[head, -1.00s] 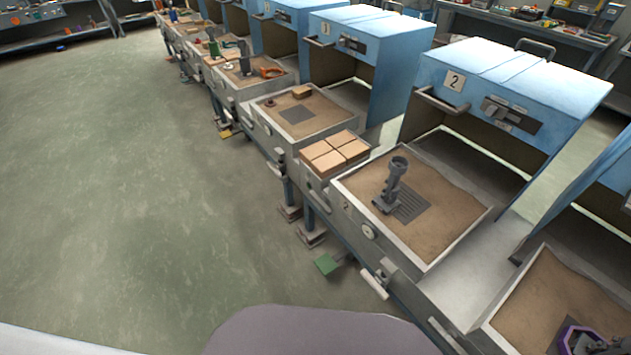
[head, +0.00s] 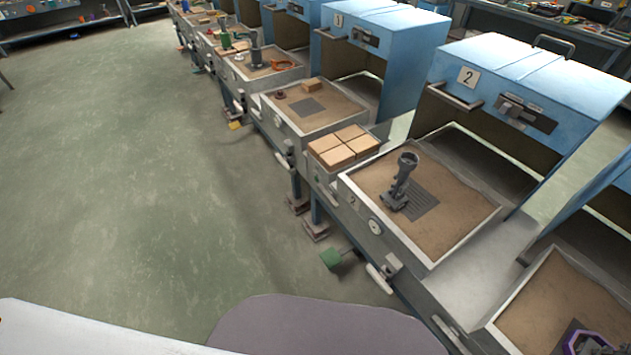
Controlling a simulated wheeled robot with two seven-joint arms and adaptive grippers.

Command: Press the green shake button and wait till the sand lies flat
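A sand tray (head: 358,183) stands in front of the blue hood marked 2. Its brown sand (head: 455,215) looks mostly even, though fine unevenness is too small to tell. A grey metal part (head: 402,180) stands upright on a dark ribbed plate (head: 427,200) in the sand. A green block (head: 331,258), like a pedal or large button, sits low near the floor in front of this station, on a rod. I cannot tell whether it is pressed. Neither of my grippers is in view.
The blue hood (head: 535,60) stands open behind the tray. Tan blocks (head: 342,147) lie to its left. Another sand tray (head: 315,108) stands farther left, and one with a purple part (head: 590,342) at lower right. The green floor (head: 130,190) at left is clear.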

